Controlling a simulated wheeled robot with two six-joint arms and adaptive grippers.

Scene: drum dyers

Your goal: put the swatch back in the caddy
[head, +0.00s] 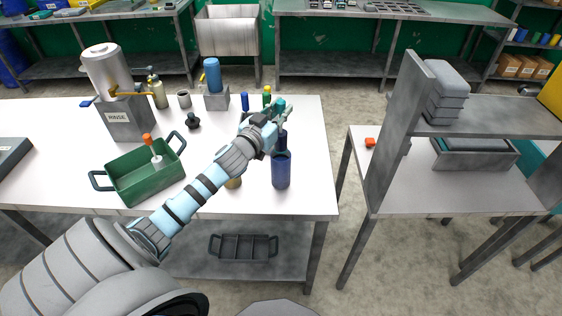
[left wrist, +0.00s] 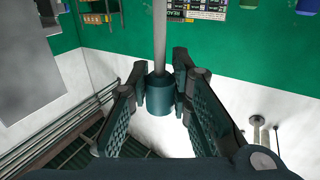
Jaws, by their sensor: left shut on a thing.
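My left gripper (head: 276,112) is over the right part of the white table. In the left wrist view, its fingers (left wrist: 165,100) are shut on a dark teal cylinder (left wrist: 160,95) with a thin grey rod (left wrist: 159,35). I cannot tell whether this is the swatch. A green two-handled tub (head: 125,184) stands at the table's front left, with an orange-topped white piece (head: 149,143) in it. A grey divided caddy (head: 240,248) is on the shelf under the table. My right gripper does not show.
A dark blue bottle (head: 281,170) stands close below my gripper. Behind are small blue (head: 245,102) and green (head: 267,97) pieces, a blue cylinder (head: 212,75) and a rinse tank (head: 105,72). A grey shelf unit (head: 403,130) stands right, across a floor gap.

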